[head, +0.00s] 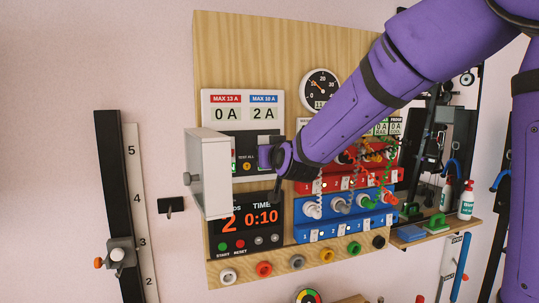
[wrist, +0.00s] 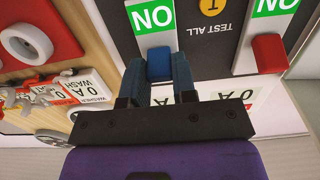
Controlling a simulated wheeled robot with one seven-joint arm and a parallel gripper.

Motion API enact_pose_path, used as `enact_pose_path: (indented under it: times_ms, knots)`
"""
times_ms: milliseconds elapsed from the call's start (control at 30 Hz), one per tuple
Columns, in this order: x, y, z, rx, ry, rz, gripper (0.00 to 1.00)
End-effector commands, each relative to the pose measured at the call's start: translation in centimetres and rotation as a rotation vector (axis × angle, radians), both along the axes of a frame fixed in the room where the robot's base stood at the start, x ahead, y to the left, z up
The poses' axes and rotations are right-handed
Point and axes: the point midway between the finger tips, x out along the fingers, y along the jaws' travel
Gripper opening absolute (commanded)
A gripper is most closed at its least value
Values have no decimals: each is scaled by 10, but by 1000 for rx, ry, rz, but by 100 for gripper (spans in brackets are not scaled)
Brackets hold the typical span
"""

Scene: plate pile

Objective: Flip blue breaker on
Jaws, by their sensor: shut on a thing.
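The blue breaker (wrist: 159,64) is a small blue lever on the dark breaker panel, seen upside down in the wrist view. A green ON label (wrist: 153,17) shows right beside it. My gripper (wrist: 157,78) is shut on the blue lever, one finger on each side. In the head view my gripper (head: 267,156) reaches the right part of the breaker panel (head: 225,142) and hides the blue lever there. Above the panel, the meter display (head: 242,106) reads 0 A under red and 2 A under blue.
The red breaker (wrist: 270,52) also has a green ON label beside it. An open grey door (head: 208,172) juts out left of the panel. Red and blue socket blocks with coiled cords (head: 345,208) lie to the right.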

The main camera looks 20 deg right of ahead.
Motion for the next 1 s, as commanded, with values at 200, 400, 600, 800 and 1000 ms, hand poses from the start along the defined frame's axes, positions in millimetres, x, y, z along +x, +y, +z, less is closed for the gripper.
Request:
enact_pose_path:
  times_ms: [200, 400, 600, 800, 1000]
  knots:
    - [2, -2, 5, 1, 121, -7, 2]
    - [2, -1, 7, 2, 184, 0, 2]
    - [2, -1, 7, 2, 191, 2, 2]
    - [2, 0, 7, 2, 190, 2, 39]
    - [2, 0, 7, 2, 190, 3, 51]
